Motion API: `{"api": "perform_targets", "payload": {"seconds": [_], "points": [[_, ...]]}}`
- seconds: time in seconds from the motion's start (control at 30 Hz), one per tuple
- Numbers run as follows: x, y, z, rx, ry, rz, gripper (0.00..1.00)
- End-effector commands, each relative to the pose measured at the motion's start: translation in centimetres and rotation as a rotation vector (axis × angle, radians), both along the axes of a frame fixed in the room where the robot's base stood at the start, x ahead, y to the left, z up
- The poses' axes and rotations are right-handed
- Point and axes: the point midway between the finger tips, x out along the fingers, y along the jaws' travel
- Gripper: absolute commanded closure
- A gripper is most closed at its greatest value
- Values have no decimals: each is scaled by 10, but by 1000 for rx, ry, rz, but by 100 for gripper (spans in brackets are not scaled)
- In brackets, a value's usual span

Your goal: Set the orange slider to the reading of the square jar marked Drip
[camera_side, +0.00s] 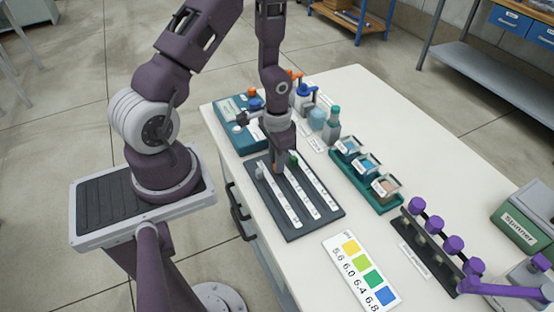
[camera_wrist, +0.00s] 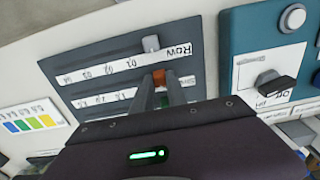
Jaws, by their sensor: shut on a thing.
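A dark slider board (camera_side: 320,222) lies on the bench with three white scale strips. My gripper (camera_side: 278,163) points down at its far end. In the wrist view its fingers (camera_wrist: 160,84) are shut on the orange slider (camera_wrist: 159,76), at the lettered end of the middle strip. Three square jars stand in a green rack (camera_side: 375,203): two with blue contents (camera_side: 347,149) (camera_side: 367,164) and one with tan contents (camera_side: 385,187). Their labels are too small to read. A colour card (camera_side: 340,249) shows yellow, lime, green and blue patches beside 5.6, 6.0, 6.4 and 6.8.
A grey slider (camera_wrist: 151,43) sits on the strip marked Row; a green slider (camera_side: 293,158) is on the other side. A teal device with a knob (camera_wrist: 268,84), bottles (camera_side: 333,126) and a rack with purple caps (camera_side: 434,224) stand around.

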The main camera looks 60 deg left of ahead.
Motion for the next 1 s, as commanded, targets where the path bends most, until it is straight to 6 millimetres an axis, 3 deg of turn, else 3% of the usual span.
{"api": "perform_targets", "payload": {"seconds": [0.27,0.57,0.6,0.7,1.0], "points": [[1,-37,1,0,-3,-4,100],[1,-40,1,0,-4,-1,100],[1,-40,1,0,-4,-1,78],[1,-40,1,0,-3,-1,60],[1,-40,2,0,-2,0,60]]}}
